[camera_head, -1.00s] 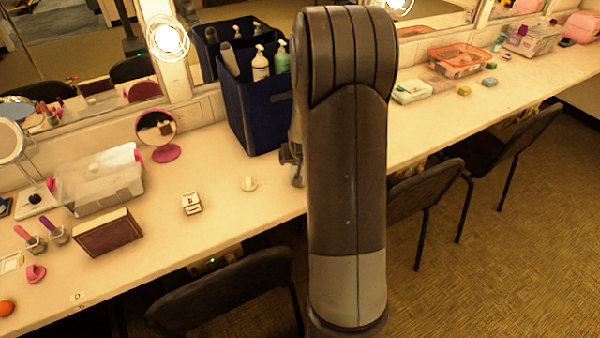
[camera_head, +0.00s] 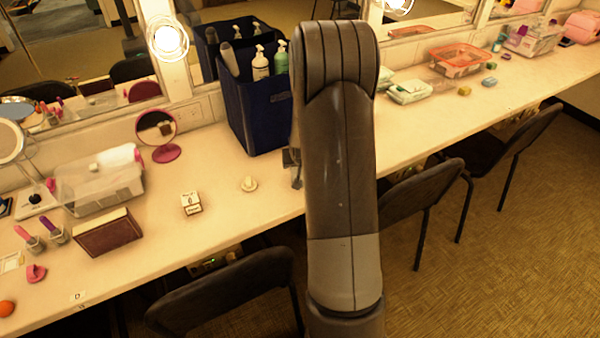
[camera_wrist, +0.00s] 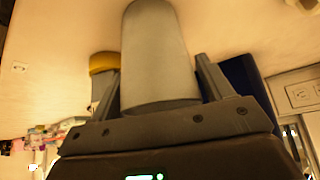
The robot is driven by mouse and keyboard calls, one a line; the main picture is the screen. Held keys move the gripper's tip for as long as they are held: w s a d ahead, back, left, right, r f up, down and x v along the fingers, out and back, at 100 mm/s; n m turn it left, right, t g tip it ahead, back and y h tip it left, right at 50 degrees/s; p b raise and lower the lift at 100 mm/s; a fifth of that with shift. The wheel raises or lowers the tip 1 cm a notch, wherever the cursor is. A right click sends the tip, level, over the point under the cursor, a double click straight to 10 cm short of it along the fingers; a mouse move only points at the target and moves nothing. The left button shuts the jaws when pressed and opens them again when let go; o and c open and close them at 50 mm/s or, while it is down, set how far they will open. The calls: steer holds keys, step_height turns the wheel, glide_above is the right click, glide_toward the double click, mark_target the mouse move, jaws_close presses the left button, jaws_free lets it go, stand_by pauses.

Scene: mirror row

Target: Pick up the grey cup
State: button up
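The grey cup (camera_wrist: 157,55) is in the wrist view, a plain tapering cylinder between the two fingers of my gripper (camera_wrist: 160,62). The fingers stand on either side of it, open, with a narrow gap at the right finger. At the left finger I cannot tell whether there is contact. The near end of the cup is close to the gripper's palm. In the head view my arm hides the cup and most of the gripper.
A yellow-topped object (camera_wrist: 103,63) stands just left of the cup in the wrist view. A dark blue bin (camera_head: 255,110) with pump bottles stands left of my arm. A small box (camera_head: 190,203) and a pale round item (camera_head: 249,184) lie on the counter (camera_head: 225,230).

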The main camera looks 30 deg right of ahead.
steer(key=c, duration=0.9)
steer(key=shift+o, duration=0.2)
